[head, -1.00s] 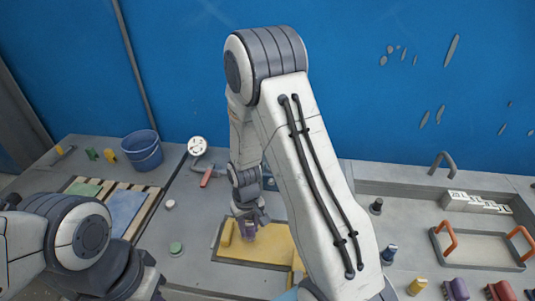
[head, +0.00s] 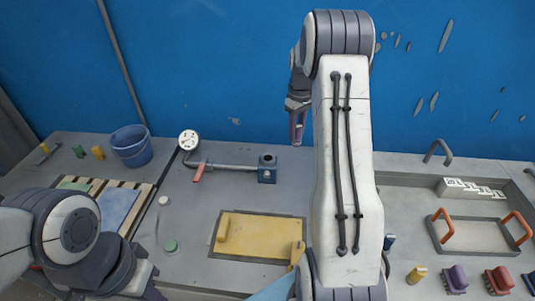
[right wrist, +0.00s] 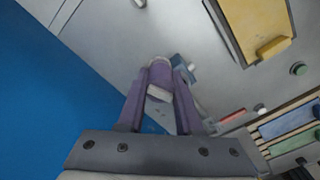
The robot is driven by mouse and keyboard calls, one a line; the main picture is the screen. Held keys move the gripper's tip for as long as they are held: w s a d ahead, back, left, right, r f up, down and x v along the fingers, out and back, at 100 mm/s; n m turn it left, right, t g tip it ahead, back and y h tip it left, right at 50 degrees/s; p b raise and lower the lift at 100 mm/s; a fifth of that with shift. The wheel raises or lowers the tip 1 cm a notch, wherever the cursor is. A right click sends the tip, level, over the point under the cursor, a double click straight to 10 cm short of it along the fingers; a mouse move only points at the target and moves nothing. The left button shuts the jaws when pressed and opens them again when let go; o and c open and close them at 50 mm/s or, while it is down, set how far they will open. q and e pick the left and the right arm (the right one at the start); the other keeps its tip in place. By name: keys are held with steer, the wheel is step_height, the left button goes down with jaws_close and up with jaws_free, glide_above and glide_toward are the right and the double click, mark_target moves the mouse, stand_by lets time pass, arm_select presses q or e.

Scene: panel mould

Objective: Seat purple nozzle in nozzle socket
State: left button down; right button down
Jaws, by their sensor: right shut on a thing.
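The purple nozzle (right wrist: 160,76), with a pale band, is between the fingers of my right gripper (right wrist: 158,98) in the right wrist view. In the head view this gripper (head: 297,133) hangs fingers down in front of the blue wall, raised above the bench, shut on the nozzle. A blue block with a dark round hole on top (head: 267,172), seemingly the nozzle socket, stands on the bench at the end of a grey pipe, lower in the picture and left of the gripper. Of my left gripper only a dark part (head: 143,284) shows at the bottom left; its fingers are unclear.
A white round gauge (head: 188,140) and a red lever (head: 198,173) sit along the pipe. A yellow panel (head: 262,240) lies in front. A blue bucket (head: 131,150) stands at the back left. A tray with orange handles (head: 475,238) is at right.

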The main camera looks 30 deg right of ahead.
steer(key=w+a+f+p, duration=0.1)
steer(key=w+a, duration=0.1)
steer(key=w+a+f+p, duration=0.1)
steer(key=w+a+f, duration=0.1)
steer(key=w+a+f+p, duration=0.1)
steer(key=w+a+f, duration=0.1)
steer(key=w, duration=0.1)
steer(key=shift+a+f, duration=0.1)
steer(key=shift+f, duration=0.15)
step_height(320, 180, down, 4)
steer(key=shift+w+a+r+p, duration=0.1)
steer(key=shift+p, duration=0.95)
steer(key=shift+f, duration=0.25)
steer(key=shift+f, duration=0.2)
steer(key=c, duration=0.6)
jaws_free()
steer(key=shift+r, duration=0.1)
